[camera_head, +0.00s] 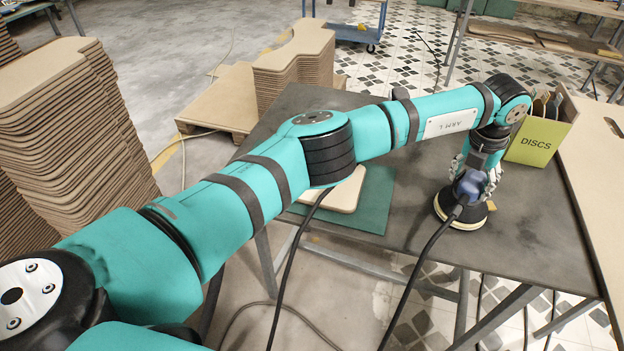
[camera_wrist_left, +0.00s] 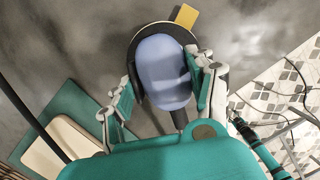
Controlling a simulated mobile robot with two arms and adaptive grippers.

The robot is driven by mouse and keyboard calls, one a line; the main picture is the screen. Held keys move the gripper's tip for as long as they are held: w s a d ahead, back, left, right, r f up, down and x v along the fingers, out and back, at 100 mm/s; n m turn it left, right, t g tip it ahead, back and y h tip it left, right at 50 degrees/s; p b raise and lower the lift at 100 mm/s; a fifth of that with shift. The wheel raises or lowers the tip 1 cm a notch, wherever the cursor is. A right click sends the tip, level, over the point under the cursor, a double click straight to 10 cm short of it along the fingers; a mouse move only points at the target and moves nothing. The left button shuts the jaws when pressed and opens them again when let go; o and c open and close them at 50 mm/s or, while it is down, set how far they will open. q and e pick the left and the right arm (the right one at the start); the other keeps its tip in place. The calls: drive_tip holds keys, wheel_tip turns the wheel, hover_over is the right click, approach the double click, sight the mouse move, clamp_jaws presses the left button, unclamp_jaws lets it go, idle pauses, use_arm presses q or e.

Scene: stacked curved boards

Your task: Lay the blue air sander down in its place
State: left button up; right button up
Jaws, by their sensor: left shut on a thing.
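The blue air sander (camera_head: 468,187) is upright at the right part of the dark table (camera_head: 545,235), its wide round pad (camera_head: 452,217) facing down. I cannot tell whether the pad touches the table. My left gripper (camera_head: 478,176) is shut on the sander's body from above. In the left wrist view the blue body (camera_wrist_left: 164,72) sits between the two fingers of this gripper (camera_wrist_left: 165,88), with the dark pad rim around it. What I take for my right arm shows small at the lower right there, and its gripper (camera_wrist_left: 238,122) is too small to read.
A yellow piece (camera_wrist_left: 186,16) lies beside the pad. A green DISCS box (camera_head: 537,142) stands behind the sander. A teal mat (camera_head: 372,208) with a pale curved board (camera_head: 345,197) lies left. A black hose (camera_head: 420,262) hangs over the front edge. Board stacks (camera_head: 75,125) stand left.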

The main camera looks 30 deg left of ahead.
use_arm(q)
drive_tip(key=shift+f+b, duration=0.45)
idle(0.6)
drive_tip(key=o, duration=0.8)
drive_tip(key=shift+o, duration=0.2)
drive_tip(key=shift+f, duration=0.15)
wheel_tip(320, 180, up, 12)
drive_tip(key=s, duration=0.2)
drive_tip(key=shift+s+a, duration=0.15)
drive_tip(key=shift+a, duration=0.25)
